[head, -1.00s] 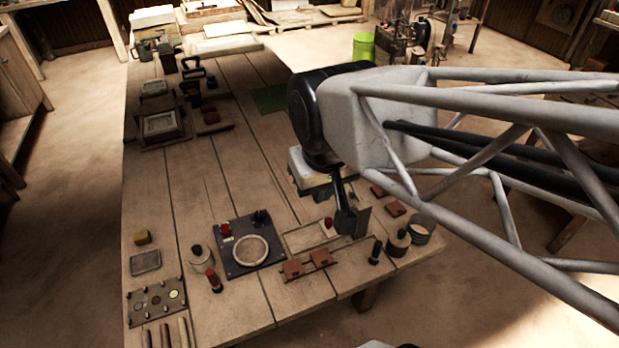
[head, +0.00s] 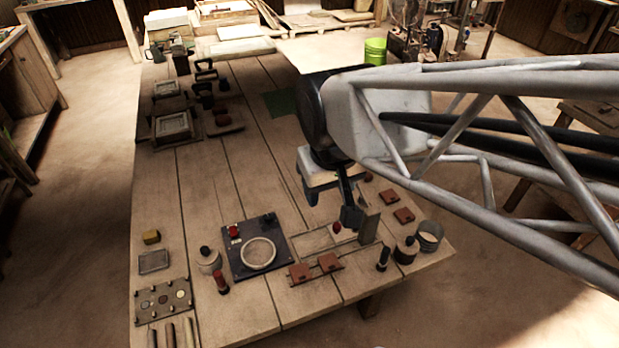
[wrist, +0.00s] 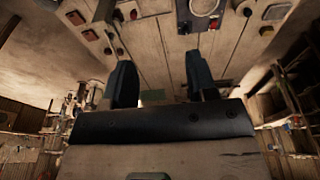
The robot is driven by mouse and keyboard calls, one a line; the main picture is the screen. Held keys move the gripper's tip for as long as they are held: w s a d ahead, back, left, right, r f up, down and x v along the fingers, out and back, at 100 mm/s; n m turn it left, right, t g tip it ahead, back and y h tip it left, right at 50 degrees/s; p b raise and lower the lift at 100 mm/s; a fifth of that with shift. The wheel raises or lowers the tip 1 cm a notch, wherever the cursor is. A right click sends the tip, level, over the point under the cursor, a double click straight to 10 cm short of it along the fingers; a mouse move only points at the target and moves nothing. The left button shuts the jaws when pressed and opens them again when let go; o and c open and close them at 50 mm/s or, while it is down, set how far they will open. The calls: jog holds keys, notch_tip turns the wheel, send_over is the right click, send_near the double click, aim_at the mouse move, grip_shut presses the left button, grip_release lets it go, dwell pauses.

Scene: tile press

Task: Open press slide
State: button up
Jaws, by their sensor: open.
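The press (head: 312,240) is a low pale frame near the front of the table, with a long rail and an upright plate (head: 368,226) at its right end. A red knob (head: 337,226) sits by its back right part; I take this to be the slide's handle. My gripper (head: 331,206) is above and just behind the knob, fingers apart and empty, pointing down. In the wrist view the two dark fingers (wrist: 159,65) are spread with bare planks between them. The press shows at the top left there, partly cut off. I cannot tell how far the slide is open.
A dark panel with a round dish (head: 258,252) is to the left. A dark peg (head: 383,258) and small pots (head: 405,250) stand at the right.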

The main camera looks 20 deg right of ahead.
jog(key=w+d+f+g, duration=0.25)
jog(key=w+f, duration=0.35)
jog(key=w, duration=0.3)
jog(key=n+g+h, duration=0.1)
jog(key=n+g, duration=0.2)
jog(key=g, duration=0.1)
send_near(337, 225)
jog(key=shift+s+d+f, duration=0.1)
jog(key=shift+s+f, duration=0.15)
jog(key=shift+f, duration=0.4)
jog(key=shift+f, duration=0.1)
jog(key=shift+x, duration=3.8)
jog(key=shift+s, duration=0.1)
grip_shut()
